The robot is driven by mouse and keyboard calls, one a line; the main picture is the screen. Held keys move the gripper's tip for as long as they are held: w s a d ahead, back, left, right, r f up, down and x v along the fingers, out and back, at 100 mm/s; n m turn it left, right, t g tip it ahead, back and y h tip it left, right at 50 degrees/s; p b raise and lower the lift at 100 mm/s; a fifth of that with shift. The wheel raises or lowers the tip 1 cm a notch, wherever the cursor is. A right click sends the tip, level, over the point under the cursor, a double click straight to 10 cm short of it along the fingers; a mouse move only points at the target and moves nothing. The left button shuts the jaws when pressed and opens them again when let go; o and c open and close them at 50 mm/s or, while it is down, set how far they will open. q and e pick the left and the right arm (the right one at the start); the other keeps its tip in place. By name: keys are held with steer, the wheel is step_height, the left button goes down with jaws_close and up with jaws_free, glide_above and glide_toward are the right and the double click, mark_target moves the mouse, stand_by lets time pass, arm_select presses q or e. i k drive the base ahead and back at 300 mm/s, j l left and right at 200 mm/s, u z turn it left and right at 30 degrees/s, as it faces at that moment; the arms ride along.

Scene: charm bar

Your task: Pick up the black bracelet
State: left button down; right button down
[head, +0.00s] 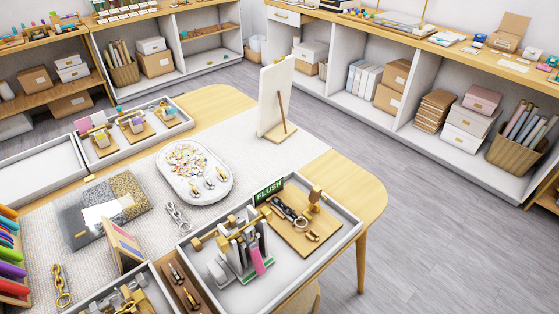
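A dark chain bracelet (287,209), black or near-black, lies on a light wooden board (293,244) inside a grey-walled tray (345,240) at the front right of the table. Small gold pieces lie beside it on the board. A green sign reading "FLUSH" (268,192) stands at the tray's back edge close to the bracelet. Neither of my grippers is in view.
Grey and gold stands (240,248) with a pink piece share the tray, left of the board. A silver chain (178,216), a white oval dish of charms (168,177) and an upright white panel (273,98) are on the table. Grey floor (440,230) lies open to the right.

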mark_target(288, 211)
steer(key=l+u, duration=0.35)
steer(key=l, duration=0.3)
steer(key=l+u, duration=0.3)
steer(key=l, duration=0.4)
